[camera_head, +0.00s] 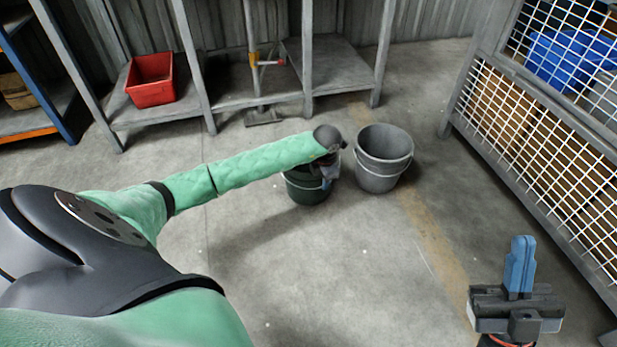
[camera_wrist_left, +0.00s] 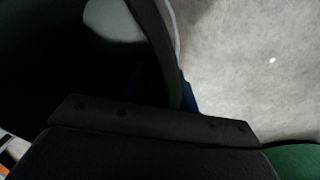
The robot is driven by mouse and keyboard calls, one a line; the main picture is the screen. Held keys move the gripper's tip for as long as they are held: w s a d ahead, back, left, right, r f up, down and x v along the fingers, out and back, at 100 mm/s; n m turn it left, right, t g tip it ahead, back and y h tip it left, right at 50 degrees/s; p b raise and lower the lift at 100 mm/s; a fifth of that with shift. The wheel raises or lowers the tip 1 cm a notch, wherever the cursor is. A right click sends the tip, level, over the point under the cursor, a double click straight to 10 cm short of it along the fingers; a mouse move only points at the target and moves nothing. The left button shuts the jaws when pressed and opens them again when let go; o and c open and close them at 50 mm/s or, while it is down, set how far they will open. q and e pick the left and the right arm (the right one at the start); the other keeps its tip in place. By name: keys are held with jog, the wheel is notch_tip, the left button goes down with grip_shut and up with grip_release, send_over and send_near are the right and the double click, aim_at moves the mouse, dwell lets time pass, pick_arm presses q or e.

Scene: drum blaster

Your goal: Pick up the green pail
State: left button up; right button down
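The dark green pail (camera_head: 303,190) stands on the concrete floor in the middle of the head view, partly hidden by my left arm and wrist. My left gripper (camera_head: 328,178) is at the pail's right side, close to its rim; its fingers are mostly covered. I cannot tell whether the fingers grip the pail. My right gripper (camera_head: 519,266) is at lower right, its blue fingers together and empty.
A grey bucket (camera_head: 383,165) stands just right of the green pail. A red bin (camera_head: 151,80) sits on a grey shelf at the back left. A wire mesh cage (camera_head: 545,140) with a blue crate (camera_head: 575,60) is at right. The floor in front is clear.

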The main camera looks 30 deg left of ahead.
pick_arm(q)
jog(key=shift+c, duration=0.2)
grip_shut()
dwell(1.1)
